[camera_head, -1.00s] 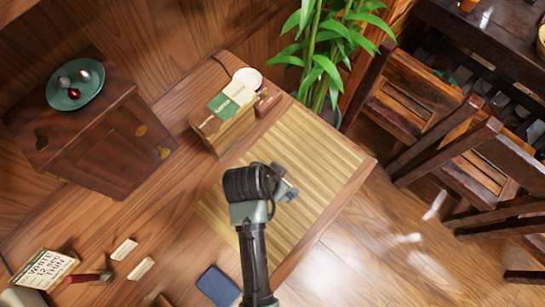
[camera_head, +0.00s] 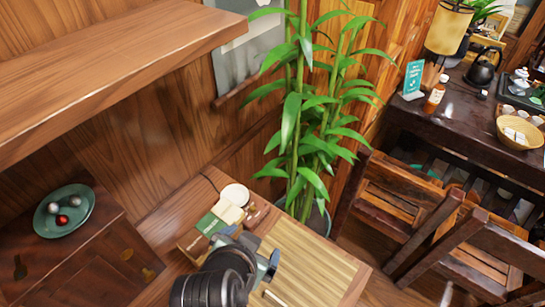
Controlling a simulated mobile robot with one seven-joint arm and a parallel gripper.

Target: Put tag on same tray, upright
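A small teal card with white lettering (camera_head: 413,78) stands upright on the dark table at upper right; I cannot tell if it is the task's tag. A dark tray (camera_head: 537,98) lies at that table's right edge, partly cut off, with white teaware on it. My gripper (camera_head: 262,255) is at the bottom centre, over the left part of the slatted bamboo mat (camera_head: 318,262). My own wrist hides much of it, so its opening and anything between its fingers cannot be made out. A small pale strip (camera_head: 273,298) shows just below the fingers.
A box with green and cream cards (camera_head: 205,225) and a white round dish (camera_head: 236,194) stand behind my gripper. A tall bamboo plant (camera_head: 300,110) rises behind the mat. A wooden shelf (camera_head: 110,75) overhangs at upper left. Wooden chairs (camera_head: 400,200) stand at right.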

